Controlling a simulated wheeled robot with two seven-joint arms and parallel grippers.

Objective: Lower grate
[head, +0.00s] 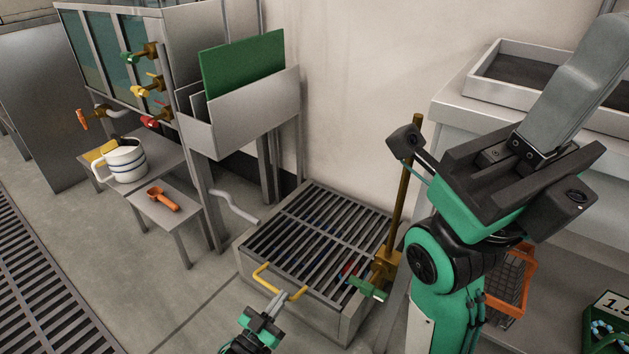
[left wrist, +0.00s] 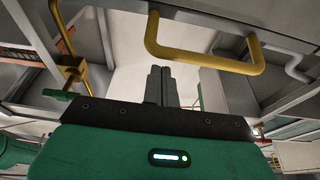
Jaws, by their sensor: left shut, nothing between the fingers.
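In the head view the dark barred grate (head: 312,235) lies across the top of a low grey box (head: 350,322) on the floor. I see no clear gap between them. Its yellow handle (head: 263,272) juts from the front edge and also shows in the left wrist view (left wrist: 205,63). My left gripper (head: 287,297) is shut and empty, its fingertips close to the handle; in the left wrist view (left wrist: 160,70) they are beside it, not around it. I cannot tell whether they touch it.
A brass post (head: 405,190) with a green lever (head: 367,288) stands at the box's right. At left are a bench with a white jug (head: 125,160), an orange scoop (head: 163,199) and valves. An orange basket (head: 520,270) is behind my right arm. Floor left of the box is clear.

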